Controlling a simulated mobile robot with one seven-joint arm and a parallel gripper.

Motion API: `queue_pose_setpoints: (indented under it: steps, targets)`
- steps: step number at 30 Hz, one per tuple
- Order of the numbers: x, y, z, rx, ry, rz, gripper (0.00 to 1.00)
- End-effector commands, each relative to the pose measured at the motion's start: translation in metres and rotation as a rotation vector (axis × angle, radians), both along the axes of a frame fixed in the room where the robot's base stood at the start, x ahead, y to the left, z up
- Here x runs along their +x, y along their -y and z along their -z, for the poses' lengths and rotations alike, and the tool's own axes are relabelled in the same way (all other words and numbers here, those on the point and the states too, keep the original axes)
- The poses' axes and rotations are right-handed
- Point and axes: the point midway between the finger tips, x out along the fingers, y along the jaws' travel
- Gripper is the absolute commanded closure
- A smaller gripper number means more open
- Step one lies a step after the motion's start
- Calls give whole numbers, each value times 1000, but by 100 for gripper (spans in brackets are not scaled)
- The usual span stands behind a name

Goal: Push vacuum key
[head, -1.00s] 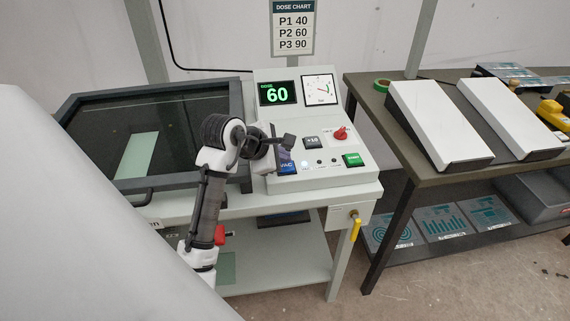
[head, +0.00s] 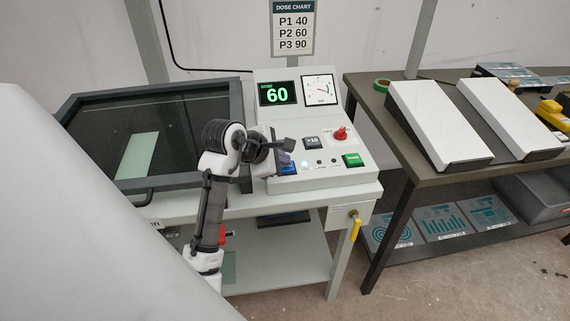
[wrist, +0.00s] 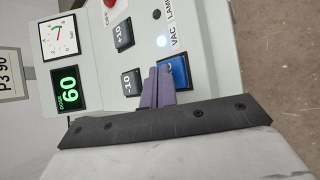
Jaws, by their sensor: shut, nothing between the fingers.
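The vacuum key is a blue square key (head: 288,169) at the lower left of the sloped control panel (head: 333,114). It also shows in the wrist view (wrist: 176,71), partly covered by the fingers. My gripper (head: 283,148) is shut and empty, just above the key in the head view. In the wrist view my shut purple fingers (wrist: 158,84) overlap the key's left side. I cannot tell whether the tips touch it. A small round lamp (wrist: 162,40) beside the key, near the VAC LAMP lettering, glows bluish white.
Two dark keys, +10 (wrist: 124,34) and -10 (wrist: 131,82), lie near the fingers. A green key (head: 353,160) and red knob (head: 341,134) are further right. The display (head: 278,93) reads 60. A dark-framed glass lid (head: 150,135) lies left.

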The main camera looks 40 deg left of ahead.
Motion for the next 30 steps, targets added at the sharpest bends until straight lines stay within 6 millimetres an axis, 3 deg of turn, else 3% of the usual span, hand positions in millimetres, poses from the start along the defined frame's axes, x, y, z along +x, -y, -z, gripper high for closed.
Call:
queue_pose_setpoints:
  steps: [15,30]
  targets:
    - [0,0,3,0,-1,1,100]
    - [0,0,-10,-1,-1,0,100]
